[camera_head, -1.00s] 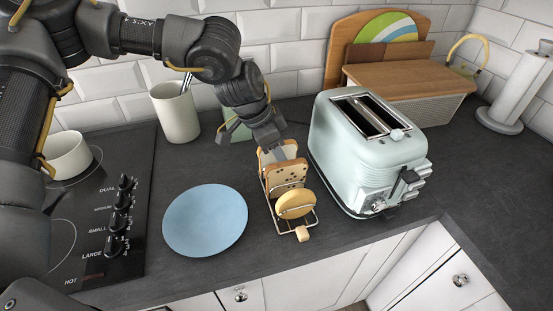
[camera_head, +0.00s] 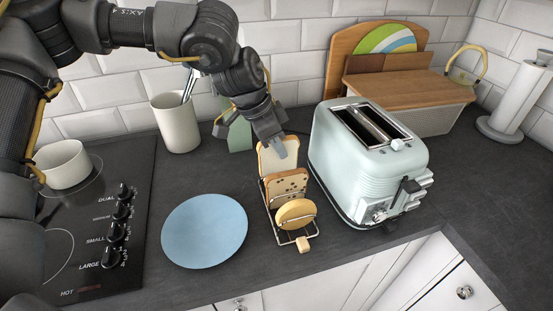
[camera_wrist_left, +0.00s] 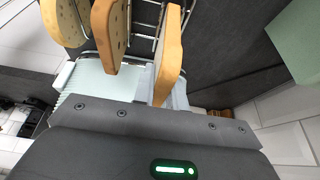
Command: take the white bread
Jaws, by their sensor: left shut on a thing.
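The white bread (camera_head: 274,160) is a pale slice with a brown crust, upright at the back of a wire rack (camera_head: 285,240). My left gripper (camera_head: 283,150) comes down from above and is shut on its upper part. The slice stands higher than the seeded brown slice (camera_head: 287,184) in front of it; its lower edge is hidden. A round yellowish slice (camera_head: 296,213) is at the rack's front. In the left wrist view, the held slice (camera_wrist_left: 170,55) is between the fingers, beside the seeded slice (camera_wrist_left: 108,35) and the round slice (camera_wrist_left: 65,20). My right gripper is not in view.
A pale green toaster (camera_head: 365,165) stands close right of the rack, its slots looking empty. A blue plate (camera_head: 204,231) lies to the left. A beige utensil crock (camera_head: 176,123) and a green object (camera_head: 239,136) are behind. The hob (camera_head: 100,255) is at far left.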

